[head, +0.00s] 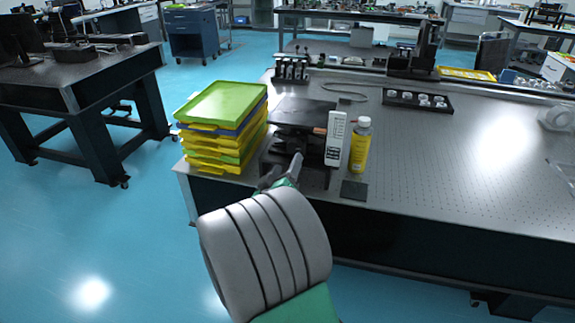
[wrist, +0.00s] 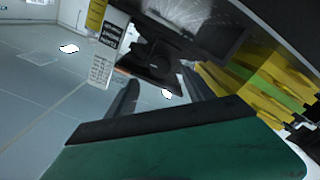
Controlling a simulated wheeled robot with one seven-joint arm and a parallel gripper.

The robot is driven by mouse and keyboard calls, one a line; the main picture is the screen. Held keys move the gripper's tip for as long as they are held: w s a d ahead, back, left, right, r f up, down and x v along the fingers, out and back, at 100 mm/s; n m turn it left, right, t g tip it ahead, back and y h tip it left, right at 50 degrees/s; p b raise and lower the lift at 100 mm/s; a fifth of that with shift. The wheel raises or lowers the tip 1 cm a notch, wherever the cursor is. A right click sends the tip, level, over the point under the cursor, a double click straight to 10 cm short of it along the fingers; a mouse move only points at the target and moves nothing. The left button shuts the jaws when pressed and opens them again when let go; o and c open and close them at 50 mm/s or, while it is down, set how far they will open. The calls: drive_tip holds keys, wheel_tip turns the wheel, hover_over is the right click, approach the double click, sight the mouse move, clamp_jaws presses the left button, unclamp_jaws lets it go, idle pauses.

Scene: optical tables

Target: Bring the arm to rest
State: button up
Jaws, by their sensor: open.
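My gripper (head: 283,172) reaches forward at the near edge of the optical table (head: 450,165), in front of a black lab-jack-like stand (head: 300,116). In the wrist view my gripper (wrist: 158,90) shows two dark fingers spread apart with nothing between them. The stand (wrist: 150,62) lies beyond the fingers there. I cannot tell whether a finger touches it. My arm stretches out from the bottom of the head view.
A stack of yellow, blue and green trays (head: 218,135) stands left of my gripper. A white labelled block (head: 336,140) and a yellow bottle (head: 360,146) stand to the right, near a small dark plate (head: 354,191). Open blue floor (head: 90,220) lies left.

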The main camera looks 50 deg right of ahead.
drive_tip(key=w+a+y+p, duration=0.2)
drive_tip(key=a+y, duration=0.2)
drive_tip(key=a, duration=0.3)
drive_tip(key=w+a+g+y+p, duration=0.1)
drive_tip(key=a+y+p, duration=0.25)
drive_tip(key=a, duration=0.45)
drive_tip(key=w+a+y+p, duration=0.1)
drive_tip(key=w+a+y, duration=0.1)
drive_tip(key=a+y, duration=0.35)
drive_tip(key=s+a+r+n+g+y+p, duration=0.1)
drive_tip(key=s+a, duration=0.3)
drive_tip(key=a, duration=0.5)
drive_tip(key=s+a+r+n+g+y+p, duration=0.1)
drive_tip(key=s+a+n, duration=0.3)
drive_tip(key=a, duration=0.5)
drive_tip(key=shift+a+r+g+y+p, duration=0.2)
drive_tip(key=shift+r+g+y+p, duration=0.15)
drive_tip(key=shift+y, duration=0.45)
